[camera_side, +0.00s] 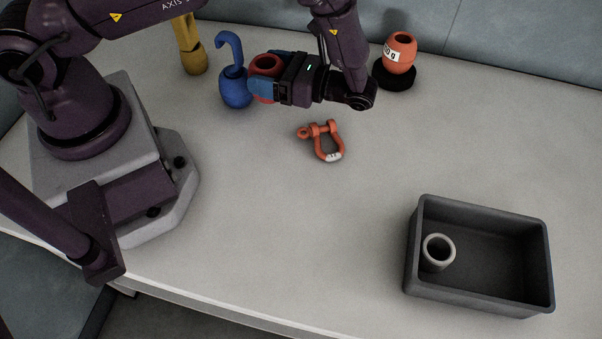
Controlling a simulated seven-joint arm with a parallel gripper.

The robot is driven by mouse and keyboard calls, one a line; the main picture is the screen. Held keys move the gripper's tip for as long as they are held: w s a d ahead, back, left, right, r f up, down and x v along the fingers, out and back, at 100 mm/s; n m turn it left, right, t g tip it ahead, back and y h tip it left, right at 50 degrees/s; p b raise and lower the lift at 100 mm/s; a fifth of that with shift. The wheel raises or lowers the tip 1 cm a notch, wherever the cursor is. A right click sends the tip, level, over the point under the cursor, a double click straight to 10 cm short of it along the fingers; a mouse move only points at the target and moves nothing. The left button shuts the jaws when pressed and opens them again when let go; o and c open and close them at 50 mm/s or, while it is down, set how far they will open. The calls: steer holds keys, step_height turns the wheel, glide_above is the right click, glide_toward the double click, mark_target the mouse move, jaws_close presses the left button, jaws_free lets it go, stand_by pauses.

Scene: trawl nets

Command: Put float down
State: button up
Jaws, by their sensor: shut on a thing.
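My gripper (268,79) has blue fingers and points left, low over the back of the table. It is shut on a red, rounded float (265,63) with a dark hole in its top. The near finger hides part of the float's lower side. The float looks upright, just right of a blue hooked object. I cannot tell whether its underside touches the table.
The blue hooked object (235,88) is close beside the float. A yellow object (190,50) stands behind. An orange shackle (325,143) lies in front. A labelled orange-red object (400,53) sits on a black base (396,82). A grey bin (480,300) holds a pale tube (438,252).

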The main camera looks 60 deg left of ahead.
steer(key=s+d+r+n+g+h, duration=0.1)
steer(key=s+d+n+g+h, duration=0.2)
steer(key=s+n+h, duration=0.4)
steer(key=s+d+r+n+g+h, duration=0.1)
steer(key=s+d+n+g+h, duration=0.2)
steer(key=s+n+h, duration=0.5)
steer(key=s+d+r+n+t+h, duration=0.2)
steer(key=d+r+n+t+h, duration=0.3)
steer(key=d+n+t+h, duration=0.6)
steer(key=w+d+f+h, duration=0.1)
steer(key=w+f, duration=0.2)
steer(key=w+d+f+m+h, duration=0.1)
steer(key=w+d+f+h, duration=0.1)
steer(key=w+f, duration=0.1)
steer(key=w+d+f+m+h, duration=0.1)
steer(key=w+d+f, duration=0.1)
steer(key=w+f, duration=0.1)
steer(key=shift+w+d+f+t, duration=0.15)
steer(key=shift+w+f+t, duration=0.1)
steer(key=shift+w+t, duration=0.15)
steer(key=shift+w+d+f, duration=0.1)
steer(key=shift+w+f, duration=0.05)
steer(key=shift+f, duration=0.75)
steer(key=shift+w+d+f, duration=0.1)
steer(key=shift+f, duration=0.8)
steer(key=shift+f, duration=0.1)
